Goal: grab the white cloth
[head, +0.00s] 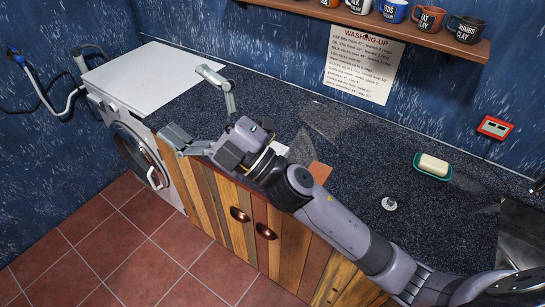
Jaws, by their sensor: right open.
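A small white patch (281,148) shows on the dark counter just behind my right wrist. It may be part of the white cloth, but my arm hides most of it and I cannot tell. My right gripper (188,102) is open and empty, with its fingers spread wide over the left end of the counter by the washing machine. One finger is over the counter and the other is near the front edge. The white patch is behind the fingers, not between them. My left gripper is not in view.
A white-topped washing machine (140,78) stands at the left. On the dark counter (365,150) are a soap in a green dish (432,172) and a small metal piece (389,203). An orange-brown flat piece (320,172) lies beside my arm. A mug shelf (420,38) hangs above.

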